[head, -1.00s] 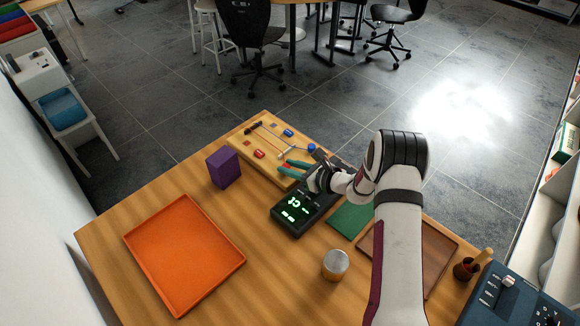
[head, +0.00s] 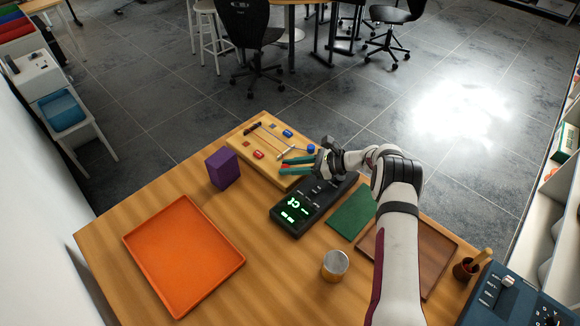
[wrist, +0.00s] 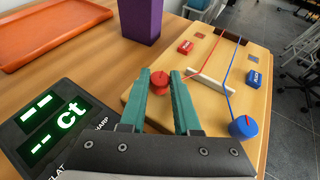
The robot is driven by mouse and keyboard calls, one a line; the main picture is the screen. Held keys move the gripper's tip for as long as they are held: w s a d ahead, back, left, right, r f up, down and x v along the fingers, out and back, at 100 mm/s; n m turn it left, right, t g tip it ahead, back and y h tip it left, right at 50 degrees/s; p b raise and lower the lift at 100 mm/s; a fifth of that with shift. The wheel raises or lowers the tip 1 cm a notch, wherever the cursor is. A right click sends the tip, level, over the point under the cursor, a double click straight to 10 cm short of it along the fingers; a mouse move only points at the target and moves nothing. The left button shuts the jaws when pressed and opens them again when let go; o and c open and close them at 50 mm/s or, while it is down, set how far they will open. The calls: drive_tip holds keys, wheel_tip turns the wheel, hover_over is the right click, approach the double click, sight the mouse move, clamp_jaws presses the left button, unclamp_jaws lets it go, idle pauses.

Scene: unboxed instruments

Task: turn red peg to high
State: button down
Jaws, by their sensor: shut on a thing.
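The red peg (wrist: 159,82) is a round knob on the wooden string board (wrist: 225,110). My gripper (wrist: 161,78) is shut on it, with one teal finger on either side. In the head view my gripper (head: 283,168) reaches in from the right over the board (head: 268,172), and I cannot make out the peg there. A red string runs from near the peg over a pale bridge (wrist: 211,83). The blue peg (wrist: 243,127) stands apart at the right with its blue string. The black tuner (head: 290,222) beside the board shows green "Ct" and dashes.
A red block (wrist: 186,47) and a blue block (wrist: 253,78) sit on the board. A purple box (head: 222,168) and an orange tray (head: 185,255) are to the left. A metal-topped can (head: 335,265), green cloth (head: 350,215) and brown tray (head: 420,250) are in front.

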sight(285, 167)
drive_tip(key=shift+w+n+g, duration=0.1)
drive_tip(key=shift+n+g, duration=0.8)
drive_tip(key=shift+g, duration=0.1)
drive_tip(key=shift+n+g+y, duration=0.3)
drive_tip(key=shift+n+g, duration=0.1)
drive_tip(key=shift+g, duration=0.1)
drive_tip(key=c, duration=0.6)
unclamp_jaws()
drive_tip(key=v, duration=0.3)
drive_tip(key=shift+d+r, duration=0.15)
wheel_tip(285, 167, up, 7)
drive_tip(key=shift+f, duration=0.1)
